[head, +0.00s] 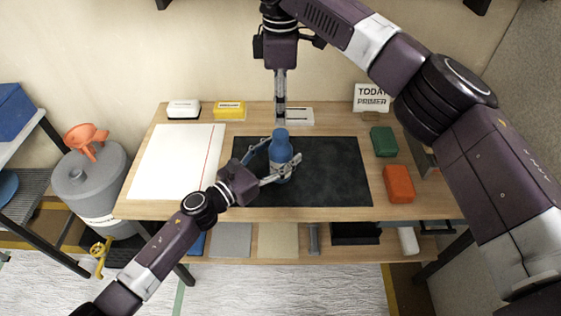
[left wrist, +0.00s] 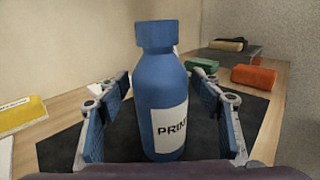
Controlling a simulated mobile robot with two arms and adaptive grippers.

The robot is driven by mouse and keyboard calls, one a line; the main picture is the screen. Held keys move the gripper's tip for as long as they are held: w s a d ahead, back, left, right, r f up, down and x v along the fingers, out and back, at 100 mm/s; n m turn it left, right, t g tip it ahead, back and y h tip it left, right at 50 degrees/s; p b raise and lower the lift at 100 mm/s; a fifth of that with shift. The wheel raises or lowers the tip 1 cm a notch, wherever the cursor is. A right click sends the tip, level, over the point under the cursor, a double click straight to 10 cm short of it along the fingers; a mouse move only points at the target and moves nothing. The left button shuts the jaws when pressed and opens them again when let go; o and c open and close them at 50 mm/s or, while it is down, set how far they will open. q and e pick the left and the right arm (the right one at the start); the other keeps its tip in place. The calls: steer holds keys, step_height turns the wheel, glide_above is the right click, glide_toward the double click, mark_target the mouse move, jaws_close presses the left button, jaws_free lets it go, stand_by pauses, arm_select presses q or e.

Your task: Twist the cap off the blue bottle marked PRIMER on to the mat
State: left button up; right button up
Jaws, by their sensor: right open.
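The blue bottle (head: 281,160) stands upright on the dark mat (head: 335,165). In the left wrist view the bottle (left wrist: 160,100) shows a white label reading "PRIM", its rest turned out of sight. Its blue cap (left wrist: 155,36) is on top, and it also shows in the head view (head: 280,134). My left gripper (head: 272,165) is open, with its fingers on either side of the bottle's body. In the left wrist view a gap shows between the left finger and the bottle.
A green block (head: 383,141) and an orange block (head: 399,183) lie right of the mat. A white sheet (head: 175,160) lies on the left. A sign reading "TODAY PRIMER" (head: 371,98) stands at the back right. The mat's right half is clear.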

mark_target(280, 133)
arm_select(q)
jaws_close()
arm_select(e)
steer(key=m, duration=0.3)
steer(key=shift+m, duration=0.4)
steer(key=m, duration=0.3)
steer(key=shift+m, duration=0.3)
steer(key=m, duration=1)
steer(key=shift+m, duration=0.4)
steer(key=m, duration=1.3)
steer(key=shift+f, duration=4)
